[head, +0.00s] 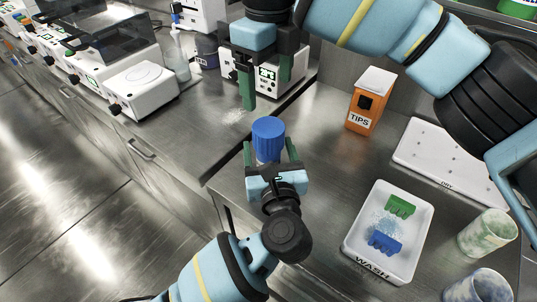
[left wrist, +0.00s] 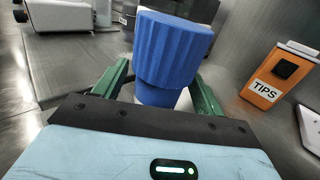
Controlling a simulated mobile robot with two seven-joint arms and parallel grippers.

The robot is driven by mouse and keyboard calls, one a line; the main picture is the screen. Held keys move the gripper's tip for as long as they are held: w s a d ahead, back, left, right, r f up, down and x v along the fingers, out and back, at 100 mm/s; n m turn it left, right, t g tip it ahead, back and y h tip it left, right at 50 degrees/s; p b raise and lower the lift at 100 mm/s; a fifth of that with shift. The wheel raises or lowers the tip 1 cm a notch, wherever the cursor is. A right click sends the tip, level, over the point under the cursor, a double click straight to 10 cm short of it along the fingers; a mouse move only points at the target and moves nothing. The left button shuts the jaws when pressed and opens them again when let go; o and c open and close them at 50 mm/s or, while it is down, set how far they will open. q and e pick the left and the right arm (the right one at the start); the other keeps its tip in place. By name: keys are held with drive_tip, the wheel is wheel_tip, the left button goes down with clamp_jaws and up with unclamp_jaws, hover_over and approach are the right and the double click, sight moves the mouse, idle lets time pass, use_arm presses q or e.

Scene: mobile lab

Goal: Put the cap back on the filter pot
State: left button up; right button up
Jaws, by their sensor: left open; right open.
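The blue ribbed cap (head: 268,128) sits on top of the filter pot (head: 268,158) near the counter's left edge. The cap also shows in the left wrist view (left wrist: 174,48), with a narrower blue part below it and a little of the pale pot (left wrist: 160,98). I cannot tell whether the cap is fully seated. My left gripper (head: 270,150) is open, with its green fingers on either side of the pot. My right gripper (head: 267,92) is open and empty, above and behind the cap, its green fingers pointing down.
The orange TIPS box (head: 361,117) stands to the right. A white WASH tray (head: 352,250) holds a green and a blue piece. A white DRY board (head: 430,150) and two cups (head: 488,236) are farther right. A white device (head: 262,78) stands behind my right gripper.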

sight(270, 158)
use_arm(q)
drive_tip(key=shift+s+d+b, duration=0.1)
drive_tip(key=shift+s+d, duration=0.1)
drive_tip(key=shift+s, duration=1.1)
drive_tip(key=shift+s+d+b, duration=0.1)
drive_tip(key=shift+s+d, duration=0.1)
drive_tip(key=shift+s, duration=1.05)
drive_tip(key=shift+s+d+b, duration=0.1)
drive_tip(key=shift+s+d, duration=0.1)
drive_tip(key=shift+s, duration=1.1)
use_arm(e)
drive_tip(key=shift+f, duration=0.5)
